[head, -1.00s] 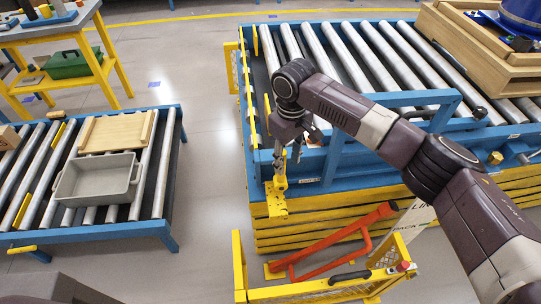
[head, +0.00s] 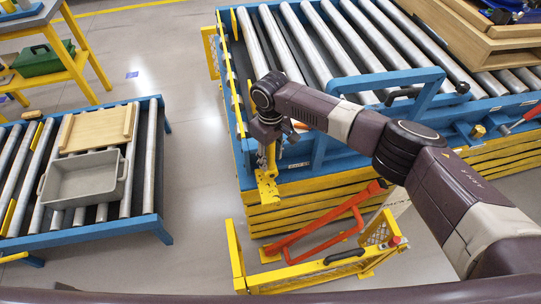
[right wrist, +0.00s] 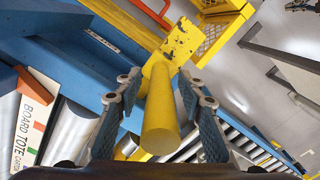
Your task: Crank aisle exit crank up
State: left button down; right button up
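The yellow crank (head: 267,188) is at the near left corner of the blue roller conveyor (head: 303,158). In the right wrist view its round yellow grip (right wrist: 160,115) points toward the camera, with a worn yellow arm (right wrist: 178,42) behind it. My right gripper (head: 268,152) is at the crank's upper end. In the right wrist view the right gripper (right wrist: 160,88) is open, with one finger on each side of the grip and slim gaps showing. My left gripper is not in view.
A yellow gate (head: 290,278) with a black handle and an orange-red bar (head: 325,228) stand in front of the conveyor. A lower roller table (head: 150,180) at left carries a grey tote (head: 85,178) and a wooden board (head: 98,128). Clear floor (head: 195,130) lies between them.

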grip_shut()
jog(key=shift+d, duration=0.15)
dwell(0.4)
jog(key=shift+d+y+p, duration=0.2)
jog(key=shift+y+p, duration=0.15)
jog(key=shift+y, duration=0.15)
jog(key=shift+w+d+f+g+y, duration=0.15)
jog(key=shift+d+g+y, duration=0.15)
jog(key=shift+d+y, duration=0.45)
jog(key=shift+a, duration=0.2)
grip_release()
jog(key=v, duration=1.2)
jog(key=shift+d, duration=0.2)
